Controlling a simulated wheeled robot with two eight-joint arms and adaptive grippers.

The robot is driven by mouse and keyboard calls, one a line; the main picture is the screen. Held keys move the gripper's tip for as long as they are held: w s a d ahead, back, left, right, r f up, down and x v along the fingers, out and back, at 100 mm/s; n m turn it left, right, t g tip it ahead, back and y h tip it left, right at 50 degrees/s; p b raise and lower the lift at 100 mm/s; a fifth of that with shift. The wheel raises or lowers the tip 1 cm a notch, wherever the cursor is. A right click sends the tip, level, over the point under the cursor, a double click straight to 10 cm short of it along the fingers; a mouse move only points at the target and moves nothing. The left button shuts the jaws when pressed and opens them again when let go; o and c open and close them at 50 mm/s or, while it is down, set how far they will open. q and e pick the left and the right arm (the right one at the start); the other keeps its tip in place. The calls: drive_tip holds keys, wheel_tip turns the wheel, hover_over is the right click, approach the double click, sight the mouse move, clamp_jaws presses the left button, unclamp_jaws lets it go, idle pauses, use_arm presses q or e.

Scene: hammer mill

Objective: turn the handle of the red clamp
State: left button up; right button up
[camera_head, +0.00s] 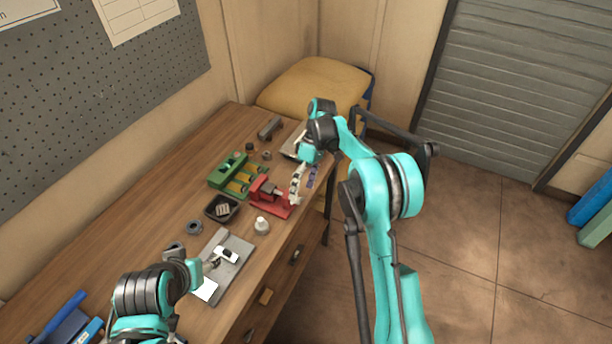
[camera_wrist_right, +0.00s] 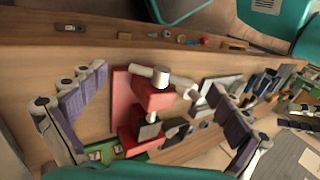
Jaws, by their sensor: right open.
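The red clamp (camera_head: 268,195) stands near the front edge of the wooden workbench, beside a green clamp. In the right wrist view the red clamp (camera_wrist_right: 150,97) lies in the middle, with its pale bar-shaped handle (camera_wrist_right: 148,74) at its upper end. My right gripper (camera_head: 299,182) is at the handle end of the red clamp. In the right wrist view my right gripper (camera_wrist_right: 153,76) is open, with one finger on each side of the handle; contact cannot be seen. My left gripper (camera_head: 198,268) is low over a grey plate; its fingers are too unclear to judge.
The green clamp (camera_head: 229,176) stands behind the red one. A black tray (camera_head: 221,208), a white bottle (camera_head: 262,226) and the grey plate (camera_head: 235,272) are nearby on the workbench (camera_head: 140,190). A yellow-seated chair (camera_head: 315,84) stands beyond its far end.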

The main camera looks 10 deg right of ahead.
drive_tip(key=v, duration=1)
drive_tip(key=shift+d+r, duration=0.15)
drive_tip(key=shift+r, duration=0.15)
drive_tip(key=shift+w, duration=0.1)
